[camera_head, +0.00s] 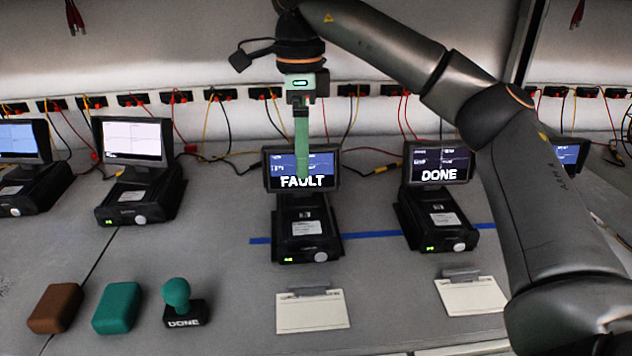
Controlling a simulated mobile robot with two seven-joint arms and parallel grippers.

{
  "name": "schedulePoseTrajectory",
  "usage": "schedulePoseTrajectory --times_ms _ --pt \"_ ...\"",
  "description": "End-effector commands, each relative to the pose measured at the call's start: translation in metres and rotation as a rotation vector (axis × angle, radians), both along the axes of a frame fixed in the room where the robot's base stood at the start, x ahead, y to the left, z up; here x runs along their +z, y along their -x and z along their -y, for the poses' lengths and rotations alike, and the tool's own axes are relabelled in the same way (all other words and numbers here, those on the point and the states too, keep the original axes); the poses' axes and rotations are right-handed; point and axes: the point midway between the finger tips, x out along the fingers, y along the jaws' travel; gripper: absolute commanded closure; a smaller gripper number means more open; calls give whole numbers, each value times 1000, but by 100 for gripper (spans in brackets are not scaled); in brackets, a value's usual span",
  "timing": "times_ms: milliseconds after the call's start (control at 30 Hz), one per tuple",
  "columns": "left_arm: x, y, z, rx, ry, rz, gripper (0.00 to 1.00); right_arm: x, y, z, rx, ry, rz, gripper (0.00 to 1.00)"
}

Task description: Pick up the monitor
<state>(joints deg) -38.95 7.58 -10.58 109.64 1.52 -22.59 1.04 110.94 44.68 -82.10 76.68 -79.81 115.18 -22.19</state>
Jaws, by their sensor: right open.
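Several monitors stand on black bases along the grey bench. One monitor (286,162) in the middle has a blue screen reading FAULT. Another monitor (433,166) to its right has a dark screen reading DONE. Two more at the left, one with a white screen (133,141) and one with a pale blue screen (18,142), show no such word. My right gripper (302,170) points down in front of the FAULT screen, its green fingers covering part of it. It is open and holds nothing; whether it touches the monitor I cannot tell. My left gripper is not in view.
A brown block (55,308), a teal block (117,308) and a teal-knobbed DONE stamp (178,302) sit at the front left. White cards (312,312) lie before the two middle monitors. Cables and sockets line the back wall. My right arm covers the right side.

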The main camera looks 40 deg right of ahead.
Motion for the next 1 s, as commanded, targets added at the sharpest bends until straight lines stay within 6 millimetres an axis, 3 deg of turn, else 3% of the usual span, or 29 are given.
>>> schedulePoseTrajectory --times_ms 333,533,867,1000 --pt "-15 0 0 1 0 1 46 -40 -1 1 0 -1 -4 0" --pt "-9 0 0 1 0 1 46 -66 -1 2 -1 1 -2 0" --pt "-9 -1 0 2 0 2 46 -74 -1 1 -2 0 1 0" --pt "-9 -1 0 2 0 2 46 -74 -1 1 -1 0 1 16"
